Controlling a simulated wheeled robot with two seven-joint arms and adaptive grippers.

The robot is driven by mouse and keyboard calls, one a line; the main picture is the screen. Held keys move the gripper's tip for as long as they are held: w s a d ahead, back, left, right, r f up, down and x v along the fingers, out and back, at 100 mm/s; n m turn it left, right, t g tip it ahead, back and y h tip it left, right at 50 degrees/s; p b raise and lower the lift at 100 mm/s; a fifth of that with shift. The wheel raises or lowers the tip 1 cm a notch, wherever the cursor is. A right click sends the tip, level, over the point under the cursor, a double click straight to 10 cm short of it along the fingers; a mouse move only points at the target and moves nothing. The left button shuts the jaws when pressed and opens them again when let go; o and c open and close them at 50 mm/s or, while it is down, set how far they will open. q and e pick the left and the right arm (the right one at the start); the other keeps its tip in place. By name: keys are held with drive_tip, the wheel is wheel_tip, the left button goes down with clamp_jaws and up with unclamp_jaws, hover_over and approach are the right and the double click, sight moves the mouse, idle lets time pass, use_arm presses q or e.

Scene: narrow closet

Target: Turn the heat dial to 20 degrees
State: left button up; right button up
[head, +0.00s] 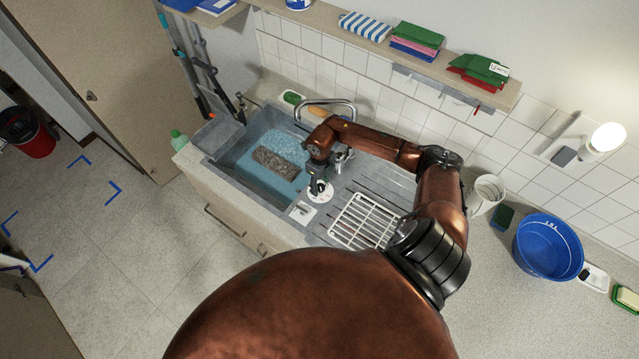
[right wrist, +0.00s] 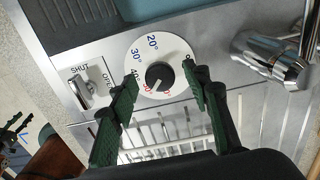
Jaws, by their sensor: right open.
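The heat dial (right wrist: 160,68) is a white disc with a black knob (right wrist: 160,77) at its middle. Blue 20° and 30° marks sit at its upper left, with red marks lower down. A pale mark on the knob points to the lower left, toward the red figures. In the head view the dial (head: 322,194) lies beside the sink. My right gripper (right wrist: 165,92) is open, its green fingers on either side of the dial's lower part; I cannot tell whether they touch it. Green fingers, apparently my left gripper (right wrist: 14,131), show at the left edge, their opening unclear.
A SHUT/OPEN lever (right wrist: 83,90) is left of the dial. A chrome tap (right wrist: 270,60) stands to its right. A white rack (head: 363,221) lies on the drainer close by. The water-filled sink (head: 243,158) holds a brown block (head: 278,162).

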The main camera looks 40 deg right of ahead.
drive_tip(key=shift+s+f, duration=0.1)
drive_tip(key=shift+f, duration=0.15)
drive_tip(key=c, duration=0.9)
drive_tip(key=shift+a, duration=0.1)
drive_tip(key=shift+c, duration=1.2)
use_arm(q)
drive_tip(key=shift+w, duration=0.2)
